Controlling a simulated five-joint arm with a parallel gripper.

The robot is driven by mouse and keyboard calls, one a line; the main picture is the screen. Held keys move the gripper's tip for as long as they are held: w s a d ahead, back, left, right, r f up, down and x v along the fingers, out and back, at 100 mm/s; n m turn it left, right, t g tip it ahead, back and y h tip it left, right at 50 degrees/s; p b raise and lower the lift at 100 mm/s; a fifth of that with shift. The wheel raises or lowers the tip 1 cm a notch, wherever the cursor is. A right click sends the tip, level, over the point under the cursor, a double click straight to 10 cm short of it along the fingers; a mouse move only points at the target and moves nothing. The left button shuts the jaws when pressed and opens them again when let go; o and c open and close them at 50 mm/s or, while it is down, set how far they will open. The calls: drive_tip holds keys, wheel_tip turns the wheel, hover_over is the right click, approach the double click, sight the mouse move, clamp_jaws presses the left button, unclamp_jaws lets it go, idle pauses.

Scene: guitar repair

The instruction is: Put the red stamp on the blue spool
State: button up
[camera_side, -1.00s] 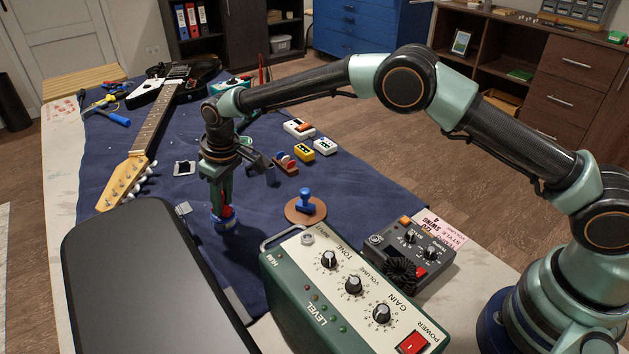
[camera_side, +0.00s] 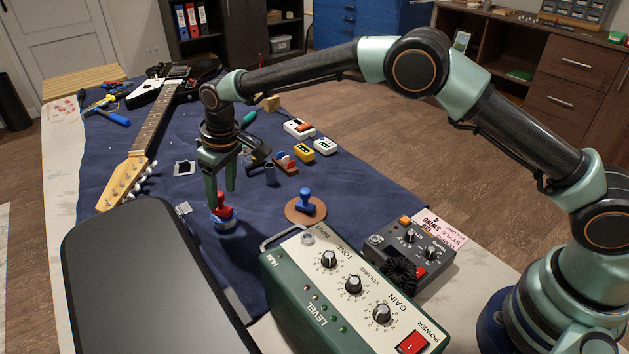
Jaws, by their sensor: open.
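The red stamp (camera_side: 223,209) stands roughly upright on the blue spool (camera_side: 224,225), which rests on the dark blue cloth. The spool's top is mostly hidden under the stamp. My gripper (camera_side: 221,193) is open and empty, pointing down, with its fingers just above and around the top of the stamp's handle. From this side I cannot tell whether a finger still touches the handle.
A blue stamp (camera_side: 305,199) stands on a brown disc (camera_side: 316,213) to the right. A green amplifier (camera_side: 345,290) and a black case (camera_side: 145,280) lie in front. Small pedals (camera_side: 305,152) and a guitar (camera_side: 155,130) lie behind. Bare cloth (camera_side: 270,215) surrounds the spool.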

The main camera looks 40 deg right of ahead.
wheel_tip(320, 180, up, 9)
drive_tip(key=s, duration=0.2)
drive_tip(key=s+d+r+m+t, duration=0.1)
drive_tip(key=s+d+r, duration=0.3)
drive_tip(key=d+r, duration=0.25)
drive_tip(key=s+d+r+m+t, duration=0.1)
drive_tip(key=s+d+r, duration=0.2)
drive_tip(key=d+r, duration=0.35)
drive_tip(key=s+d+f+m, duration=0.1)
drive_tip(key=s+d+f, duration=0.1)
drive_tip(key=s+d, duration=0.4)
drive_tip(key=s+d+f+m+t+h, duration=0.1)
drive_tip(key=s+d+f+m, duration=0.1)
drive_tip(key=s+d, duration=0.5)
drive_tip(key=shift+s+f+m+t, duration=0.3)
drive_tip(key=shift+s+f, duration=0.05)
drive_tip(key=shift+s, duration=1.55)
drive_tip(key=shift+d, duration=0.1)
